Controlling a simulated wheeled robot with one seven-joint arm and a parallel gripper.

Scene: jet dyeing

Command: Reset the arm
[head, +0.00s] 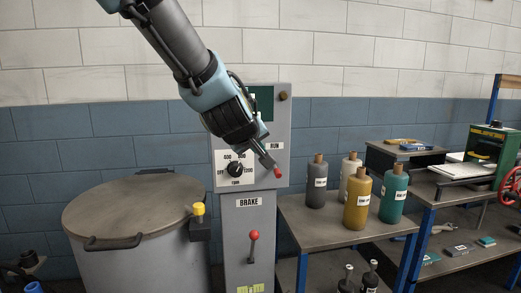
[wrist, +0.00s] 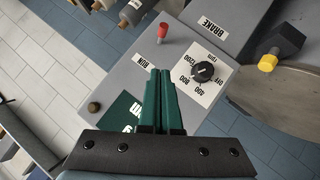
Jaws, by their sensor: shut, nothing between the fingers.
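My gripper (head: 270,163) is in front of the grey control panel (head: 283,112) in the head view, its fingers pointing down and to the right. In the wrist view its green fingers (wrist: 160,82) are together with nothing between them. A red-tipped run switch (head: 278,172) is just below the fingertips; it also shows in the wrist view (wrist: 163,31), apart from the fingers. A black rpm dial (head: 236,169) is left of the gripper, with its pointer towards the upper side. My arm reaches in from the top left and hides part of a green screen (head: 264,103).
A red-knobbed brake lever (head: 253,237) is below the panel. A lidded vat (head: 132,207) with a yellow knob (head: 198,209) beside it stands at left. Several bottles (head: 357,200) stand on a table (head: 288,207) at right. A green press (head: 486,142) is farther right.

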